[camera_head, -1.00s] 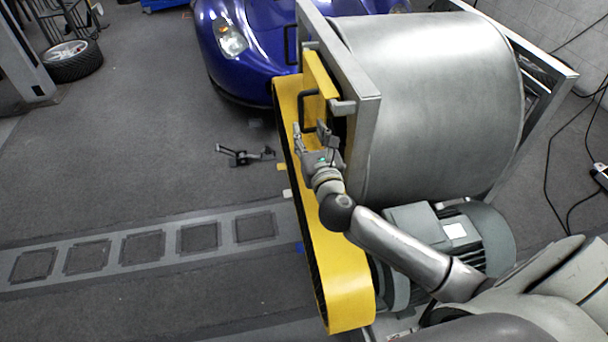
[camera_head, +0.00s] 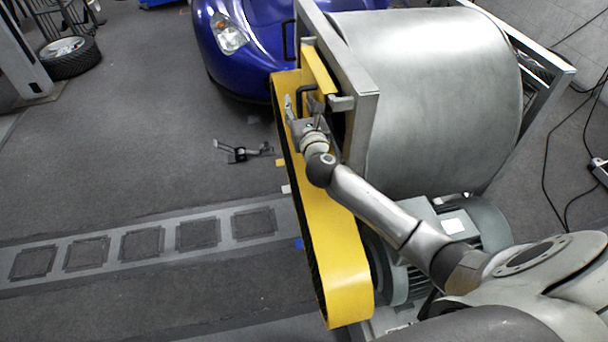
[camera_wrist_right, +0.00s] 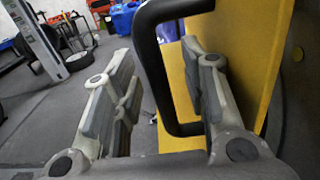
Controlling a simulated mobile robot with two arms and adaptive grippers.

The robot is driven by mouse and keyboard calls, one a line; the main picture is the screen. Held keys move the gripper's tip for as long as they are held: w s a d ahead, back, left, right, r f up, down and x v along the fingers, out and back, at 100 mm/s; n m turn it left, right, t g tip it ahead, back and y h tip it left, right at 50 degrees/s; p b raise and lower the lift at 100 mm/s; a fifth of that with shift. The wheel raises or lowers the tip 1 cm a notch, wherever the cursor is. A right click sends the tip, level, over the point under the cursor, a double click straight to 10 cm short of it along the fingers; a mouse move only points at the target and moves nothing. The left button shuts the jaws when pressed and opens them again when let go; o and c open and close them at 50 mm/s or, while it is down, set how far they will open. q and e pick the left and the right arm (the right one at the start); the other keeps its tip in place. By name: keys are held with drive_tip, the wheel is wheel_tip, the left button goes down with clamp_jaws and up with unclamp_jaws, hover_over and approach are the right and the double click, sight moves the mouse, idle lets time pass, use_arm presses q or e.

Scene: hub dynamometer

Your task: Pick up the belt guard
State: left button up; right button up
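The belt guard is a long yellow cover (camera_head: 335,235) along the left side of the roller machine, with a rounded lower end. It fills the right of the wrist view (camera_wrist_right: 262,40). A black bar handle (camera_head: 299,97) stands out from its upper part. My right gripper (camera_head: 303,107) is at this handle. In the wrist view my right gripper (camera_wrist_right: 157,62) is open, and the upright bar of the handle (camera_wrist_right: 153,68) shows between its two fingers. The right finger overlaps part of the handle, so contact cannot be told. My left gripper is not in view.
A big grey roller (camera_head: 430,95) in a metal frame (camera_head: 362,120) stands right of the guard, with a motor (camera_head: 485,225) below it. A blue car (camera_head: 240,50) is behind. A small dark tool (camera_head: 240,152) lies on the floor left of the guard, where the floor is mostly clear.

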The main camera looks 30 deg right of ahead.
clamp_jaws()
idle(0.4)
